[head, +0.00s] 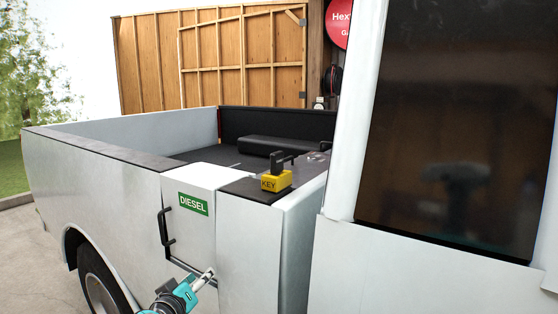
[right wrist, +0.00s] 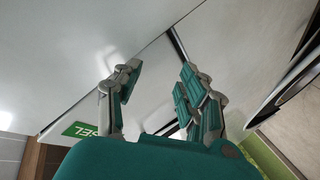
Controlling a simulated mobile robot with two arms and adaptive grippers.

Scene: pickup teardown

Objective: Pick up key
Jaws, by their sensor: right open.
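The key (head: 277,179) is a yellow block marked KEY with a black handle on top. It sits on the dark top edge of the white truck bed's side in the head view, near the cab. My right gripper (head: 202,281) is low in front of the white side panel, below and to the left of the key and apart from it. In the right wrist view the right gripper (right wrist: 161,75) has its fingers spread with nothing between them. The key does not show in that view. My left gripper is not in view.
A white panel with a green DIESEL label (head: 194,204) and a black handle (head: 166,228) is close to my right gripper. The truck cab (head: 345,110) stands tall to the right of the key. A dark long box (head: 272,146) lies in the truck bed.

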